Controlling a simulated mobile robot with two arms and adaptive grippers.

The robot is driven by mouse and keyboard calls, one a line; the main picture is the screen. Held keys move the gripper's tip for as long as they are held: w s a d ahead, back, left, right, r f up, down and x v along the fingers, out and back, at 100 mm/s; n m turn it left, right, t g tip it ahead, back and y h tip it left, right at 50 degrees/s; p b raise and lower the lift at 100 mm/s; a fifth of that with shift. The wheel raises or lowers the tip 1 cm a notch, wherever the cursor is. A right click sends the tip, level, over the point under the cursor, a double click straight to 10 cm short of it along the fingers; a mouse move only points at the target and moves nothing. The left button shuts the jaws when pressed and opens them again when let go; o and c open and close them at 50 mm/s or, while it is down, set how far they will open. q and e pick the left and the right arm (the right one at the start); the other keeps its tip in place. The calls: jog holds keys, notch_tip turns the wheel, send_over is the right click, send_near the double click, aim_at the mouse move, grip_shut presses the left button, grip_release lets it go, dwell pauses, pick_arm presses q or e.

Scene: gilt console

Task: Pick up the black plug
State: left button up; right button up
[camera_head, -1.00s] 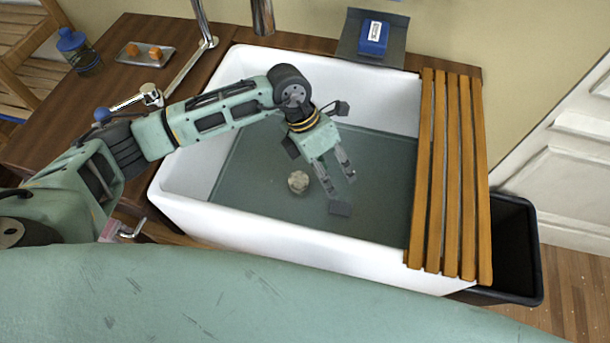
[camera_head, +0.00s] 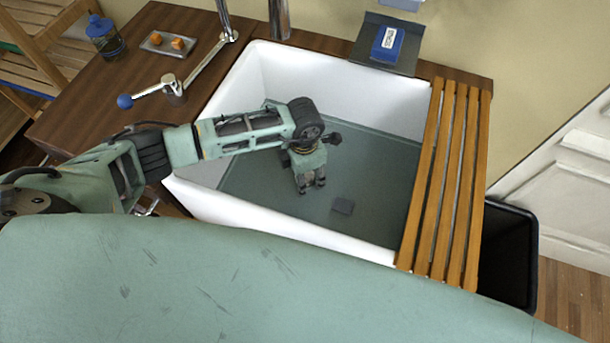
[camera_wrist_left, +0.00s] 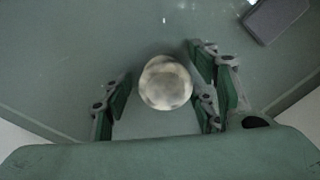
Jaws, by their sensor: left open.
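No round black plug shows clearly. A dark flat rectangular piece (camera_head: 342,206) lies in the white sink (camera_head: 325,233), to the right of my left gripper (camera_head: 312,187); I cannot tell if it is the plug. In the left wrist view that piece (camera_wrist_left: 275,17) is at the top right, outside the fingers. My left gripper is open and points down low in the sink. In the left wrist view a pale round thing (camera_wrist_left: 166,82) sits between its fingers (camera_wrist_left: 160,92); contact cannot be told. My right gripper is not in view.
A slatted wooden rack (camera_head: 446,180) covers the sink's right end. A blue box (camera_head: 387,44) sits on a grey ledge (camera_head: 366,39) behind. A metal tap lever with a blue knob (camera_head: 125,101) and a small tray (camera_head: 155,49) are on the left counter.

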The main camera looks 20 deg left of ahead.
pick_arm(q)
jog(key=shift+c, duration=0.3)
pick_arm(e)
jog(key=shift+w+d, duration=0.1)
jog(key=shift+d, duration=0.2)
pick_arm(q)
jog(key=c, duration=1.2)
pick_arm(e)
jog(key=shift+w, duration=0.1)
pick_arm(q)
notch_tip(320, 180, up, 4)
jog(key=shift+w+r+b, duration=0.1)
jog(key=shift+w+b, duration=0.05)
jog(key=shift+b, duration=0.5)
jog(key=d+r+b, duration=0.1)
jog(key=d+r, duration=0.1)
jog(key=d, duration=0.1)
jog(key=w+d+r+b, duration=0.1)
jog(key=d+r, duration=0.1)
jog(key=d, duration=0.2)
jog(key=w+d+r+b, duration=0.1)
jog(key=d+r, duration=0.1)
jog(key=d, duration=0.2)
jog(key=shift+w+d+r, duration=0.15)
jog(key=shift+d+r, duration=0.05)
jog(key=shift+r, duration=0.15)
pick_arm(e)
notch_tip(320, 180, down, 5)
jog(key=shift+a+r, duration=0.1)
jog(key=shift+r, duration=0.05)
